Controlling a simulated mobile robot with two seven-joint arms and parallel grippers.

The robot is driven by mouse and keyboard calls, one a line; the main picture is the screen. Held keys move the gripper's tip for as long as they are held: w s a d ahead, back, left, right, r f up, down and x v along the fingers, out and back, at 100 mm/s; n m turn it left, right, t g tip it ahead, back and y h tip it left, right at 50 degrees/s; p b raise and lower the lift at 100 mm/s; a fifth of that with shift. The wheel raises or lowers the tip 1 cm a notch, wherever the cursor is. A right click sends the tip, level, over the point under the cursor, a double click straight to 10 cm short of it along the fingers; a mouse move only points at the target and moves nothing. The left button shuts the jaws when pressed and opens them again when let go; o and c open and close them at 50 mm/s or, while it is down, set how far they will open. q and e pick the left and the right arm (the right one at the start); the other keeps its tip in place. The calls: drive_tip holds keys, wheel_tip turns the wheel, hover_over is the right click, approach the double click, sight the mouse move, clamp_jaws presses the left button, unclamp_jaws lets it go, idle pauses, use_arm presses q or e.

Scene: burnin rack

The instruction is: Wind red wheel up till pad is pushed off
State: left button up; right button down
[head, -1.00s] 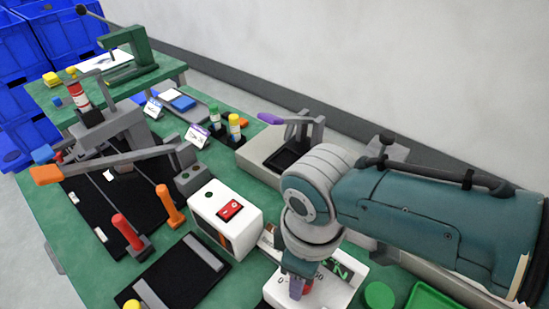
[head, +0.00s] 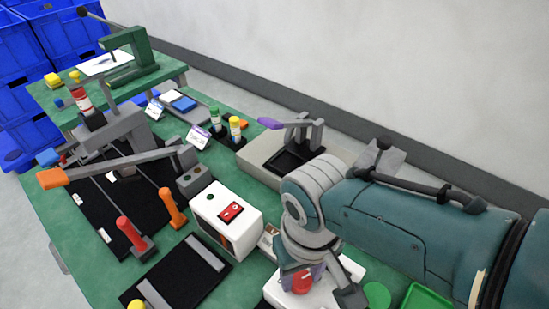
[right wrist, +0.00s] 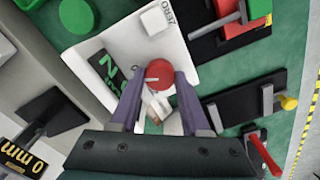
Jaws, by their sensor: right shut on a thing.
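The red wheel (right wrist: 160,74) sits on a white box (right wrist: 185,60) with a dark display showing green characters (right wrist: 108,72). In the right wrist view the purple fingers of my right gripper (right wrist: 160,82) are on either side of the wheel, shut on it. In the head view the red wheel (head: 302,282) shows under my right gripper (head: 303,274), at the bottom of the picture. My wrist hides much of the white box there. I cannot tell which part is the pad. My left gripper is not in view.
A white unit with a red switch (head: 232,211) stands left of my right gripper. A green tray (head: 430,297) and a green disc (head: 377,294) lie to its right. Levers with red (head: 130,232) and orange (head: 172,207) handles stand farther left.

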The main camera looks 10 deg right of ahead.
sight(301, 279)
drive_tip(key=shift+m, duration=0.3)
idle(0.4)
drive_tip(key=shift+c, duration=1.9)
unclamp_jaws()
wheel_tip(301, 279, up, 10)
drive_tip(key=p, duration=0.6)
